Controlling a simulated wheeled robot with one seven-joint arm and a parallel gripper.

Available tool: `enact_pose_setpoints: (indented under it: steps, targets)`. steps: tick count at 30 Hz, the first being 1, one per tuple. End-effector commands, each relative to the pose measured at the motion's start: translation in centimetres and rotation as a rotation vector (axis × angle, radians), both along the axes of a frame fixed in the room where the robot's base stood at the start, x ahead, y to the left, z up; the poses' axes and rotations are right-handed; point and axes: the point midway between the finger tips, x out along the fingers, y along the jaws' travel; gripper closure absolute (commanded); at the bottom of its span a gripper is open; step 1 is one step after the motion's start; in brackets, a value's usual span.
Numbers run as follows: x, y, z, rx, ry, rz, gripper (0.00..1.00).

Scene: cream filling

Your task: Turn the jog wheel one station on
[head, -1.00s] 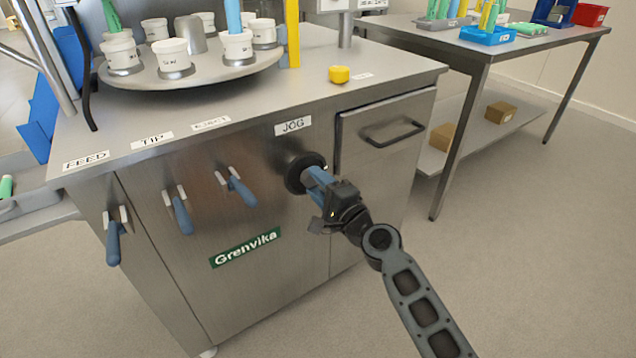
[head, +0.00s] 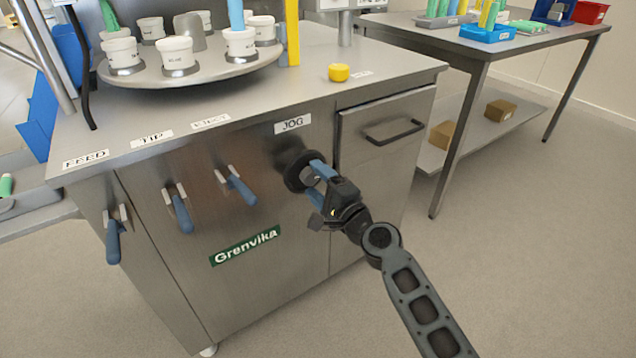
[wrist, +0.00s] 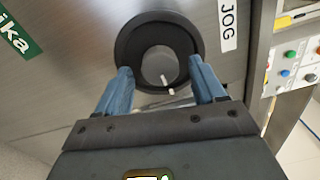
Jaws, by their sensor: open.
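The jog wheel (head: 296,171) is a dark round knob on the steel cabinet front, under the JOG label (head: 293,124). In the wrist view the wheel (wrist: 128,38) shows a black rim, a grey hub and a small white mark. My gripper (head: 319,182) is at the wheel, with its blue fingers apart. The turntable (head: 205,88) carries several white cups on the cabinet top.
Three blue-handled levers, such as the one nearest the wheel (head: 241,187), hang left of the wheel. A drawer handle (head: 395,132) sticks out to the right. A yellow button (head: 339,72) sits on the top. The floor in front is clear.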

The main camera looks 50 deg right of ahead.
Motion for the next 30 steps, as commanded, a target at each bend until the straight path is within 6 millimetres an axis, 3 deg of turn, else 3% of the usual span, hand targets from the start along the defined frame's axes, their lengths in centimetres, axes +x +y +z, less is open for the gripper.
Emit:
enact_pose_setpoints:
  steps: [8,21,30]
  targets:
    - [-0.7,0.2,-0.1,0.000,0.000,0.001,0.31]
    - [-6.6,1.9,-0.4,0.000,0.001,0.000,0.31]
    - [-7.5,2.2,-0.2,0.000,0.000,0.000,0.31]
